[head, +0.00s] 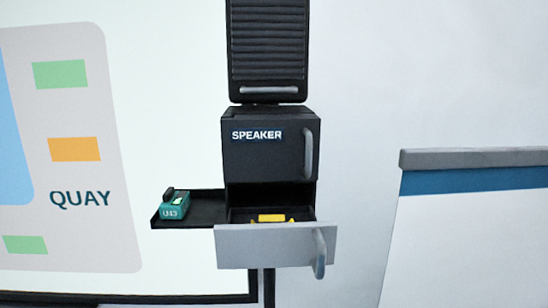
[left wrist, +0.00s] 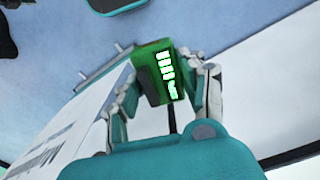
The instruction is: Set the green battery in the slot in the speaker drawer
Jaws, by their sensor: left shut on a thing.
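My left gripper (left wrist: 165,88) is shut on the green battery (left wrist: 148,62) in the left wrist view. Bright charge bars and a small mark glow on the battery's dark face. The speaker drawer (head: 262,247) is pulled open in the head view, under the black box marked SPEAKER (head: 268,155). A yellow part (head: 271,218) shows inside it, behind the pale drawer front. That front hides the lower inside, and I cannot make out the slot's shape. Neither gripper is in the head view.
A teal device (head: 174,208) with a small lit display sits on a black side tray (head: 208,212) left of the drawer. A large screen (head: 180,110) stands behind. A white board (head: 470,240) with a blue band stands at right. Open space lies between drawer and board.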

